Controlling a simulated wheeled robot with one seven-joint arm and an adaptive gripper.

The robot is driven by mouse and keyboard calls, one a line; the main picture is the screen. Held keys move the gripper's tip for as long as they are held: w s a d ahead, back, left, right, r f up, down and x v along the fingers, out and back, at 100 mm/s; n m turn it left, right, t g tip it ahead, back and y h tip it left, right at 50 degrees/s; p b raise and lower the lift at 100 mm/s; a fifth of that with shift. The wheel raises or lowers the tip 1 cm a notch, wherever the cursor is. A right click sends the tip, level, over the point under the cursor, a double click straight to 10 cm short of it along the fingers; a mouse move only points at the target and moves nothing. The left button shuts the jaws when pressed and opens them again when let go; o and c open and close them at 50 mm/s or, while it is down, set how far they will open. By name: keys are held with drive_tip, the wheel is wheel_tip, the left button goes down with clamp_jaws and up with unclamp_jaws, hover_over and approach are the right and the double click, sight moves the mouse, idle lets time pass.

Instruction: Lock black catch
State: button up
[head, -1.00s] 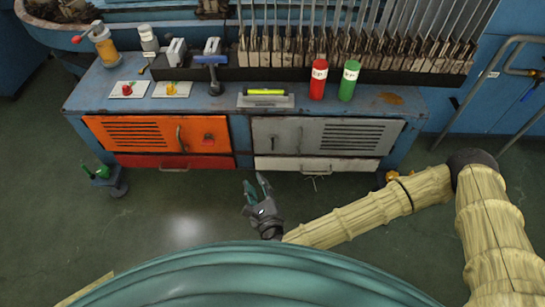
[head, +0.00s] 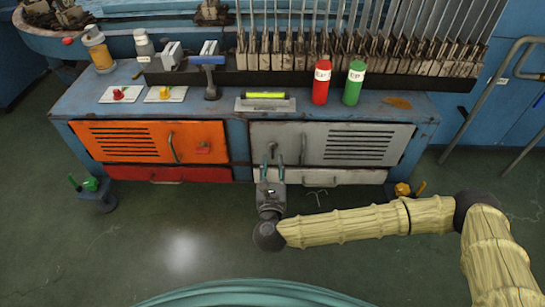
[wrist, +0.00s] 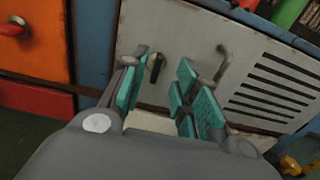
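The black catch (wrist: 156,67) is a small dark lever near the left edge of the grey cabinet door (wrist: 262,80). In the wrist view it stands nearly upright, slightly tilted, and appears between my fingers. In the head view it is small, just above my fingertips (head: 272,150). My gripper (wrist: 160,95) has teal finger pads, is open and empty, and points at the door. In the head view my gripper (head: 272,174) is in front of the grey door's lower left. I cannot tell whether a finger touches the catch.
The door's curved metal handle (wrist: 218,62) is close to my right finger. An orange door (head: 145,141) with a red catch (head: 203,149) is at left. Below are a red drawer (head: 170,174) and a white drawer (head: 340,176). Red (head: 321,82) and green (head: 354,83) cylinders stand on the bench (head: 225,110).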

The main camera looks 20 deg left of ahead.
sight(273, 151)
drive_tip(key=shift+b+x, duration=0.8)
drive_tip(key=shift+x, duration=1.8)
clamp_jaws()
